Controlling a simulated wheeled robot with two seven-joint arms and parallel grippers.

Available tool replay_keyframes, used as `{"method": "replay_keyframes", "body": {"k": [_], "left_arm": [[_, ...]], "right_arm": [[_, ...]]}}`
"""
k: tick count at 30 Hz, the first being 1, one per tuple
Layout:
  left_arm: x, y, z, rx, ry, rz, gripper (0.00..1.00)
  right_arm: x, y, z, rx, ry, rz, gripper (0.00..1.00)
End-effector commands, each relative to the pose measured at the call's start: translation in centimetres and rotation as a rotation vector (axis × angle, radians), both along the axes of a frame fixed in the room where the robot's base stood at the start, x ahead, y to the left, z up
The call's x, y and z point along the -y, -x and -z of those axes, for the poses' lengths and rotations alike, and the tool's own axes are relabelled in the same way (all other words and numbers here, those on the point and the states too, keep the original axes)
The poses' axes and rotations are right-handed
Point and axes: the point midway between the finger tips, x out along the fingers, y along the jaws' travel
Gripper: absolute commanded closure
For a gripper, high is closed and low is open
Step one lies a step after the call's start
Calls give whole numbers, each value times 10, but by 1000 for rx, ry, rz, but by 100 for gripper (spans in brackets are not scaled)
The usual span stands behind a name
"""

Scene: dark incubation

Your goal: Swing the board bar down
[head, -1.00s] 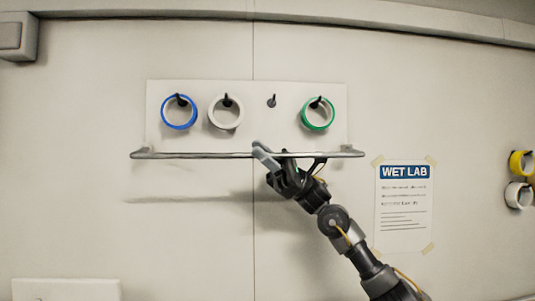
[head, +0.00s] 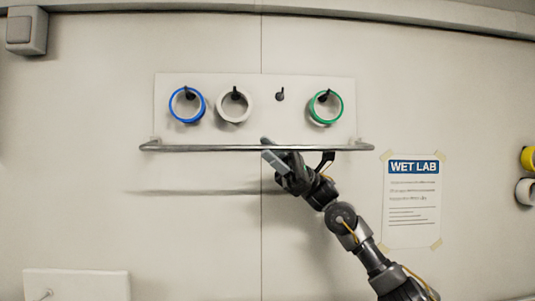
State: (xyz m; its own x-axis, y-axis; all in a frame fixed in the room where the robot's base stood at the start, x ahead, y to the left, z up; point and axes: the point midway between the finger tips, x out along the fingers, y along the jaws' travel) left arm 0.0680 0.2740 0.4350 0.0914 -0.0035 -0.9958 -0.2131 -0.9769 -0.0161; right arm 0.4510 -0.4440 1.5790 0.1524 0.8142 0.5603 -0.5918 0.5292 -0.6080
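The board bar (head: 210,148) is a thin grey metal rail running level along the lower edge of the white board (head: 258,120). Its shadow falls well below it on the wall. My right gripper (head: 268,150) is at the middle of the bar, reaching up from the lower right. A dark fingertip shows just above the bar and a light grey finger just below it. Whether the fingers are clamped on the bar or only around it cannot be told. My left gripper is not in view.
Blue (head: 187,105), white (head: 234,105) and green (head: 325,107) tape rolls hang on board pegs; one peg (head: 280,95) is bare. A WET LAB sign (head: 412,205) is taped right of my forearm. Yellow (head: 528,159) and white rolls (head: 526,192) sit at the right edge.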

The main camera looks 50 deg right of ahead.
Motion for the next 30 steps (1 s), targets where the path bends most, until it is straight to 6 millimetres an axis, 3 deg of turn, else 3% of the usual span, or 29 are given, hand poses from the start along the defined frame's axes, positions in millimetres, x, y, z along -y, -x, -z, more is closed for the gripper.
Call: {"method": "replay_keyframes", "body": {"k": [6,15,30], "left_arm": [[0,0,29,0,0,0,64],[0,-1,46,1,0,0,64],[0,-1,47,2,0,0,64]], "right_arm": [[35,5,32,-4,0,4,66],[71,11,54,-6,1,-1,66],[76,12,56,-5,2,-2,66]]}}
